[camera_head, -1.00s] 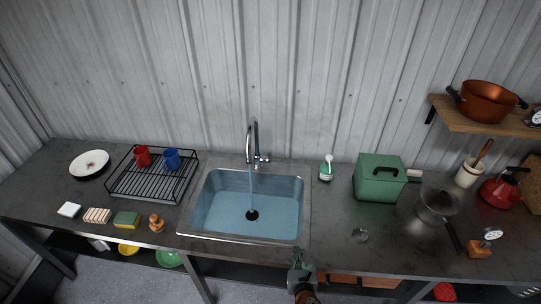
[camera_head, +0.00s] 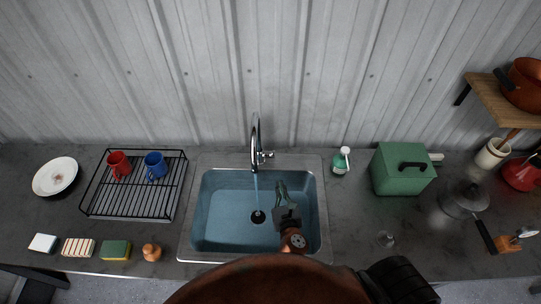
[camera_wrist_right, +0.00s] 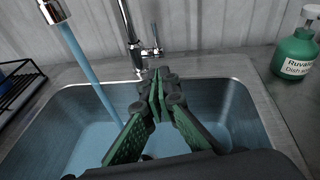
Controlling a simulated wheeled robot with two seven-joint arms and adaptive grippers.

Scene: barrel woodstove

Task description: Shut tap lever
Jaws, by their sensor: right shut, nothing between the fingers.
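The chrome tap (camera_head: 255,138) stands behind the sink, and its small lever (camera_head: 266,155) is on the right side of its base. In the right wrist view the lever (camera_wrist_right: 152,52) shows just beyond the fingertips, apart from them as far as I can tell. A blue water stream (camera_wrist_right: 80,70) runs from the spout into the sink (camera_head: 309,215). My right gripper (camera_head: 281,186) is shut and empty above the sink basin, in front of the lever and right of the stream. My left gripper is not in view.
A green soap bottle (camera_head: 340,162) stands right of the sink, with a green box (camera_head: 392,180) beyond it. A black dish rack (camera_head: 120,203) with red and blue mugs is on the left. My own arm covers the front middle.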

